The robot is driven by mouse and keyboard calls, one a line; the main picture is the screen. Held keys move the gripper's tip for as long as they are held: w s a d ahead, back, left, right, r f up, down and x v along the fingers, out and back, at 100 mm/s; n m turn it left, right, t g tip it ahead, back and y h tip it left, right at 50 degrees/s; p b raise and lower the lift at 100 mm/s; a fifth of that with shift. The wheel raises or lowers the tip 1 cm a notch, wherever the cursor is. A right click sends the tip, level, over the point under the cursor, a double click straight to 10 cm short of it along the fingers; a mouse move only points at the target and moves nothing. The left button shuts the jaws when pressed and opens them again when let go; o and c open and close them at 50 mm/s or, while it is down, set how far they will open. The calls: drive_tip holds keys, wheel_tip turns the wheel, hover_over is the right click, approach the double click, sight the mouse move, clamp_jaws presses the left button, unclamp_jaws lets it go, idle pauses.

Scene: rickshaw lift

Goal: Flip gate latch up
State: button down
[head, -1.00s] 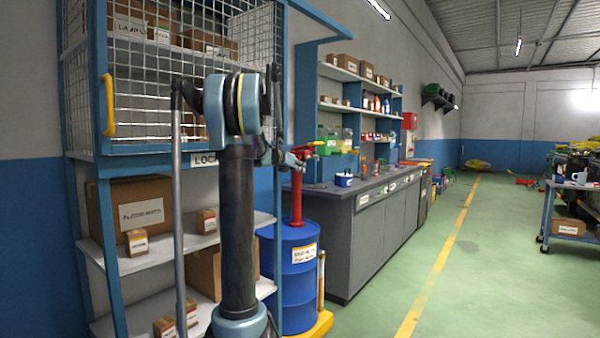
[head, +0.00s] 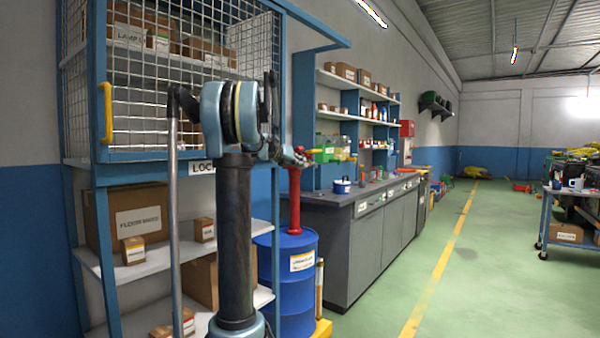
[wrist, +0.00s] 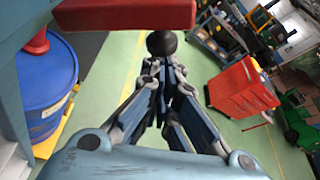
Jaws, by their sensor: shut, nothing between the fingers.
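A blue-framed wire cage gate (head: 180,85) with a yellow handle (head: 107,112) fills the upper left of the head view. In the wrist view, a red bar (wrist: 125,14) crosses the top close to the camera, with a dark round knob (wrist: 161,43) just below its right end. It may be the latch; I cannot tell for sure. My gripper (wrist: 161,68) is shut and empty, its fingertips just below the knob in the picture. Whether they touch it is unclear. In the head view my gripper (head: 301,157) is small, right of the cage, partly behind my arm.
A blue drum (head: 288,270) with a red pump (head: 295,195) stands below my gripper. A grey workbench (head: 365,230) is behind it. A red cabinet (wrist: 243,88) shows in the wrist view. The green floor (head: 480,270) to the right is open, with a cart (head: 568,215) farther right.

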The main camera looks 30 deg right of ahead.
drive_tip(key=shift+w+a+r, duration=0.1)
drive_tip(key=shift+w+r, duration=0.15)
drive_tip(key=shift+r, duration=0.75)
drive_tip(key=shift+w+a+r, duration=0.1)
drive_tip(key=shift+w+r, duration=0.1)
drive_tip(key=shift+r, duration=0.75)
approach(300, 153)
drive_tip(key=s+f, duration=0.1)
drive_tip(key=s, duration=0.1)
drive_tip(key=s+f, duration=0.1)
drive_tip(key=f, duration=0.1)
drive_tip(key=shift+s+a, duration=0.35)
drive_tip(key=shift+a, duration=0.05)
wheel_tip(300, 153, down, 10)
drive_tip(key=m+t+y, duration=0.1)
drive_tip(key=m, duration=0.1)
drive_tip(key=shift+w+a+r, duration=0.25)
drive_tip(key=shift+w+a, duration=0.1)
